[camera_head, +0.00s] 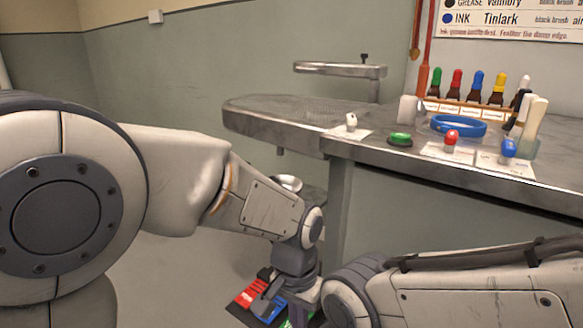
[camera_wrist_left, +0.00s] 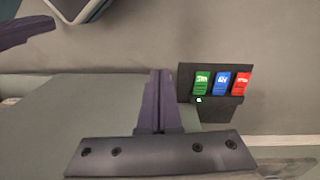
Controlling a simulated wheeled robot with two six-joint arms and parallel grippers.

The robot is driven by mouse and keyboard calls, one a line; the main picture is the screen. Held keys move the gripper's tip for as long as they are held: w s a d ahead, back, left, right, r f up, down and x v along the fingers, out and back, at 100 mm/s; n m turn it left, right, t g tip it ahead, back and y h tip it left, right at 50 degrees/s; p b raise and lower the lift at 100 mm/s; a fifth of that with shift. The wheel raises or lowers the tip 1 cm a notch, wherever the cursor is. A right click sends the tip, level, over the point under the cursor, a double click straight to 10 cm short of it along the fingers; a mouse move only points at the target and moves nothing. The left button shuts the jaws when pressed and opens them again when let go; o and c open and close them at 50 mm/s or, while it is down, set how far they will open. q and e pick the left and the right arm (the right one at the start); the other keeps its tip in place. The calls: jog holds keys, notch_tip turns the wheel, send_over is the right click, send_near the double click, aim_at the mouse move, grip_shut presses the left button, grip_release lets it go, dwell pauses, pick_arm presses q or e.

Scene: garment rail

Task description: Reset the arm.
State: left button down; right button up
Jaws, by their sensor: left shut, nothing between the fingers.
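My left arm (camera_head: 255,210) reaches in from the left and bends down beside the metal bench. My left gripper (camera_wrist_left: 160,74) shows in the left wrist view with its two dark fingers together and nothing between them. Its fingertips are partly hidden by the wrist in the head view. My right arm (camera_head: 480,295) crosses the lower right of the head view; its gripper cannot be made out.
A dark panel with green, blue and red labelled pads (camera_wrist_left: 221,83) lies low, close by the left gripper. The metal bench (camera_head: 380,155) carries coloured bottles (camera_head: 477,85), a blue ring (camera_head: 458,125) and several small stamps. Floor at left looks clear.

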pick_arm(q)
jog(key=s+a+r+m+p, duration=0.1)
jog(key=s+a+r+p, duration=0.2)
jog(key=s+r, duration=0.3)
jog(key=s+a+r+p, duration=0.3)
jog(key=s+r, duration=0.1)
jog(key=s, duration=0.4)
notch_tip(320, 180, up, 36)
jog(key=p, duration=3.7)
jog(key=shift+w, duration=0.2)
